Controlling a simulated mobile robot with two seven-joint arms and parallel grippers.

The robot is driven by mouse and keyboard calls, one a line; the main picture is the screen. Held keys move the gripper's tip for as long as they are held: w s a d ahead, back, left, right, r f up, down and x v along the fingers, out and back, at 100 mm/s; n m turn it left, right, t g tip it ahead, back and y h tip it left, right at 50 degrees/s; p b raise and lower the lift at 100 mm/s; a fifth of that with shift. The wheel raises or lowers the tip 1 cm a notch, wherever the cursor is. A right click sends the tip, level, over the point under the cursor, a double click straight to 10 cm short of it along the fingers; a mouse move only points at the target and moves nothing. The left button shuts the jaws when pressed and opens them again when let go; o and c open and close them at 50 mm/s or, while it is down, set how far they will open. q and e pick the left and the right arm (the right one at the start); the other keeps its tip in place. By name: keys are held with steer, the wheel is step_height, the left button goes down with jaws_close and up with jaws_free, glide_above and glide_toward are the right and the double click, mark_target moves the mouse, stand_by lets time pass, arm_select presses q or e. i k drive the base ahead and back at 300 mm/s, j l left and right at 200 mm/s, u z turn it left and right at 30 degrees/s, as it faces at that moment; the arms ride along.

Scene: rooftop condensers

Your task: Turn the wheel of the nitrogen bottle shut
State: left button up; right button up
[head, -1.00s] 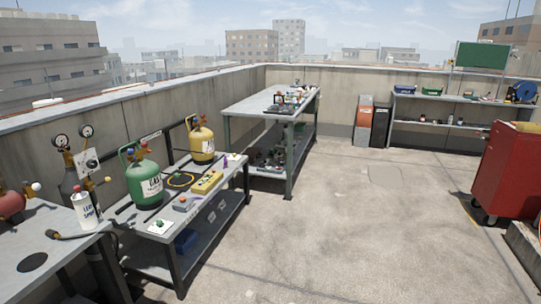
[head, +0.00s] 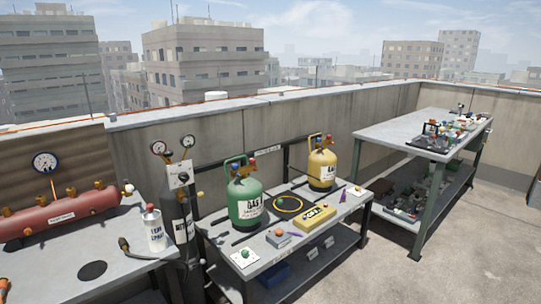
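The nitrogen bottle (head: 177,222) is a tall dark cylinder standing upright between the left bench and the middle bench. A regulator with a pale plate (head: 180,176) and two round gauges (head: 187,142) sits at its top. A small brass-coloured knob (head: 200,194) sticks out to the right of the bottle's upper part. I cannot clearly make out the bottle's wheel at this size. The leak spray can and the bench hide part of the bottle's lower left side. Neither of my grippers is in view.
The left bench (head: 125,270) holds a red manifold (head: 60,215), a leak spray can (head: 154,232) and a dark torch-like tool. The middle bench holds a green gas bottle (head: 245,199), a yellow one (head: 321,170) and a yellow box. Open floor (head: 470,260) lies at right.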

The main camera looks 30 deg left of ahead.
mark_target(168, 153)
steer(key=i+u, duration=0.25)
steer(key=u, duration=0.15)
steer(key=i+l+u, duration=0.15)
steer(key=u, duration=0.2)
steer(key=i+l+u, duration=0.15)
steer(key=i+u, duration=0.25)
steer(key=i+l+u, duration=0.1)
steer(key=u, duration=0.3)
steer(key=i+l+u, duration=0.15)
steer(key=u, duration=0.3)
steer(key=i+l+u, duration=0.2)
steer(key=u, duration=0.2)
steer(key=i+l+u, duration=0.1)
steer(key=l+u, duration=0.15)
steer(key=u, duration=0.15)
steer(key=l+u, duration=0.25)
steer(key=u, duration=0.2)
